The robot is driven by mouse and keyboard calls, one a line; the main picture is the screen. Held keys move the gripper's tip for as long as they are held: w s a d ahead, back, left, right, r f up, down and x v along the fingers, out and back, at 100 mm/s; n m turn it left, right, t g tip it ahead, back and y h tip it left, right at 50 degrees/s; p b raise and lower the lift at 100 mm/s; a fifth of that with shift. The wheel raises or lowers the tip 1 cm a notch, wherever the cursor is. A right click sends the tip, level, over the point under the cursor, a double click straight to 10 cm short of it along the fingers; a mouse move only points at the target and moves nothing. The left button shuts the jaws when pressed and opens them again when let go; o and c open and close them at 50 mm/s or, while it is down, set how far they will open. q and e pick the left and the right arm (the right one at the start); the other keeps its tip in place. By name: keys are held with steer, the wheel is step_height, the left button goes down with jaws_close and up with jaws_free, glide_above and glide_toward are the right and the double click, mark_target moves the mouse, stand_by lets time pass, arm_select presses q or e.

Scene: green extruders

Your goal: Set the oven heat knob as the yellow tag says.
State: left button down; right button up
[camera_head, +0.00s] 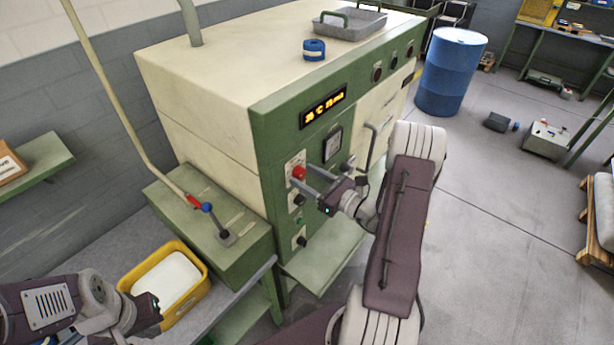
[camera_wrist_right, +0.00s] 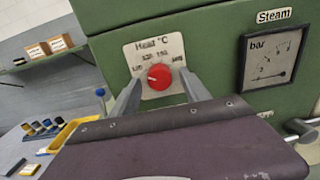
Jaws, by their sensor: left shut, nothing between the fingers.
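The red heat knob (camera_head: 299,173) is on a pale plate on the green front of the oven (camera_head: 262,115). In the right wrist view the knob (camera_wrist_right: 159,77) has a small white mark, and the plate reads "Heat °C" with small numbers around it. My right gripper (camera_head: 306,180) is open at the knob. In the right wrist view its two fingers (camera_wrist_right: 160,95) stand apart to the left and right of the knob, with gaps visible. My left gripper (camera_head: 152,308) is shut and empty by the yellow bin. I cannot make out a yellow tag.
A lit display (camera_head: 323,107) is above the knob, and a steam gauge (camera_wrist_right: 270,57) is right of it. Black knobs (camera_head: 299,200) are below. A lever with a blue ball (camera_head: 206,207) and a yellow bin (camera_head: 190,300) are at left. A blue drum (camera_head: 450,72) stands beyond.

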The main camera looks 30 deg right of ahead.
jaws_close()
steer(key=m+p, duration=0.1)
steer(key=m, duration=0.2)
steer(key=shift+r+m, duration=0.1)
steer(key=shift+m, duration=0.3)
steer(key=shift+a+m+p, duration=0.1)
steer(key=shift+m+p, duration=0.75)
steer(key=shift+m, duration=1.05)
steer(key=shift+o, duration=0.6)
jaws_free()
